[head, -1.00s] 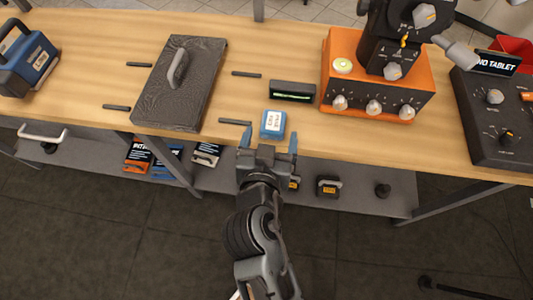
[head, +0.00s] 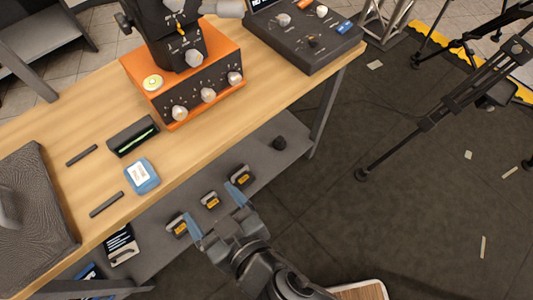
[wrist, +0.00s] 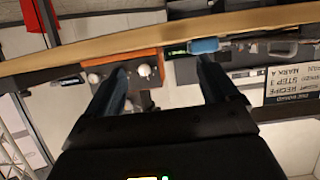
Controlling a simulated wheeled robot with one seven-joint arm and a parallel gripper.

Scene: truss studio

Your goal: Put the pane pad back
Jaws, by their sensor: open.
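No label in view names the pane pad, so I cannot tell for sure which thing it is. A dark, textured flat pad (head: 35,225) with a grey handle lies on the wooden table at the left edge of the head view, partly cut off. A small blue block (head: 141,176) with a white label sits near the table's front edge; a blue thing at the table edge in the wrist view (wrist: 204,45) looks like it. My gripper (head: 215,212) is open and empty, in front of the table edge, apart from both. It also shows in the wrist view (wrist: 162,70).
Two dark bars (head: 107,204) and a dark box with a green strip (head: 133,136) lie near the blue block. An orange box with knobs (head: 190,85) and a black console (head: 305,40) stand farther right. A lower shelf (head: 265,160) holds small weights. Tripod legs (head: 430,125) stand right.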

